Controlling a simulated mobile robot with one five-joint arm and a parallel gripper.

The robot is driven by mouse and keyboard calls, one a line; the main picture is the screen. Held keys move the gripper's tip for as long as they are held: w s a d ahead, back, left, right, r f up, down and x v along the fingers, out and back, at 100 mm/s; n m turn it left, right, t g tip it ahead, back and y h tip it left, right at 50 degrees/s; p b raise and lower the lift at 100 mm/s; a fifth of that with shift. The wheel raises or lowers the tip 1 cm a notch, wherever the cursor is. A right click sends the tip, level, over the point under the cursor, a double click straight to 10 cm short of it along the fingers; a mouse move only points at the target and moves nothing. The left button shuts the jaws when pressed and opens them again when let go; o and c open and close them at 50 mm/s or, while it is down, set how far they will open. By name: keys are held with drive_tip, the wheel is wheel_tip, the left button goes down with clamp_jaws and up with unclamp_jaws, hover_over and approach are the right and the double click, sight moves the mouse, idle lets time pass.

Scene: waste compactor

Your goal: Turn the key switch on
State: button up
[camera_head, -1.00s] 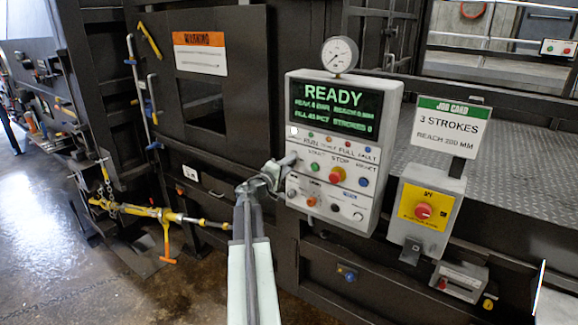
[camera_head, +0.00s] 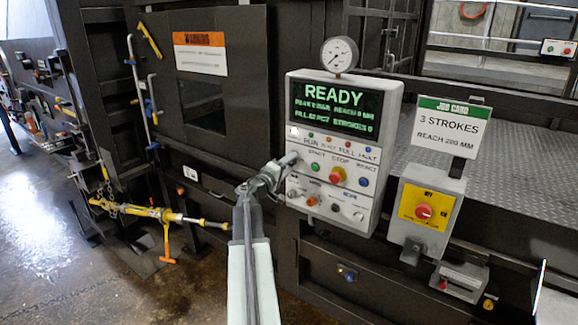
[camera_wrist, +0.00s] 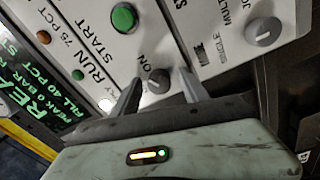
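The key switch (camera_wrist: 158,81) is a dark round knob on the light control panel, with "ON" printed beside it in the wrist view. My gripper (camera_wrist: 160,84) is open, with one finger on each side of the key switch. A gap shows between the knob and the fingers, though I cannot tell whether either touches it. In the head view my gripper (camera_head: 288,160) is at the left edge of the control box (camera_head: 378,160) and hides the switch. The display (camera_head: 335,107) reads READY.
A green start button (camera_wrist: 123,18) and a grey selector knob (camera_wrist: 263,31) are near the gripper. A red stop button (camera_head: 337,175) sits on the same panel. A red button on a yellow plate (camera_head: 423,211) and a job card (camera_head: 450,130) are to the right.

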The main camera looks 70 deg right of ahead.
drive_tip(key=v, duration=0.7)
drive_tip(key=shift+a, duration=0.35)
drive_tip(key=shift+w, duration=0.15)
